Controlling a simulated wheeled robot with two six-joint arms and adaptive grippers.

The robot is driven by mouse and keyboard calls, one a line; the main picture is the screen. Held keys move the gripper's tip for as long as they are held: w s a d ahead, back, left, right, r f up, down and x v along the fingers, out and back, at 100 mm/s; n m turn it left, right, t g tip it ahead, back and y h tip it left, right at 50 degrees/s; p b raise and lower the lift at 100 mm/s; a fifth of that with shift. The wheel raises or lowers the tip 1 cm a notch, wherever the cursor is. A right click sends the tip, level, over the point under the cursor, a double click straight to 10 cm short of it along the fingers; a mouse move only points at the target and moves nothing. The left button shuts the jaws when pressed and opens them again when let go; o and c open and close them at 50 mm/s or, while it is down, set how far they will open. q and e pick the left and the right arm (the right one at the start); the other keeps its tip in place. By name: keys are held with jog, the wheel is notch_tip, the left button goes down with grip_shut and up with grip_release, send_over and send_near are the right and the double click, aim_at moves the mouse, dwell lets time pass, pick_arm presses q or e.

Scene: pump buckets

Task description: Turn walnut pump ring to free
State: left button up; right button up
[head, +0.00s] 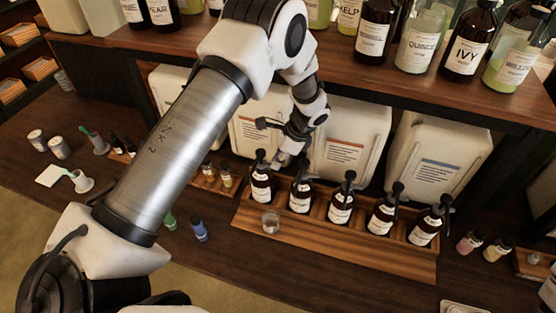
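My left gripper (286,156) reaches down between the brown pump bottles and the white canisters. Its fingers are small and partly hidden, so I cannot tell whether they are open or touching anything. Several brown bottles with black pumps stand in a wooden rack, including one at the left end (261,187), one to its right (300,198) and a middle one (341,210). Behind them stand white canisters with labels, one at left (250,133), one in the middle (355,140) and one at right (437,165). The labels are too small to read, so I cannot tell which is walnut. My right gripper is out of view.
An upper shelf (420,90) with labelled bottles overhangs the canisters. Small bottles (199,230) stand left of the rack, and more (470,243) at right. The bench front is largely clear.

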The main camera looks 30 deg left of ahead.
pick_arm(q)
jog(key=o, duration=0.4)
jog(key=shift+f, duration=0.15)
jog(key=shift+o, duration=0.2)
jog(key=shift+a, duration=0.1)
jog(key=v, duration=1.2)
jog(key=shift+w+a+f, duration=0.1)
jog(key=shift+w, duration=0.05)
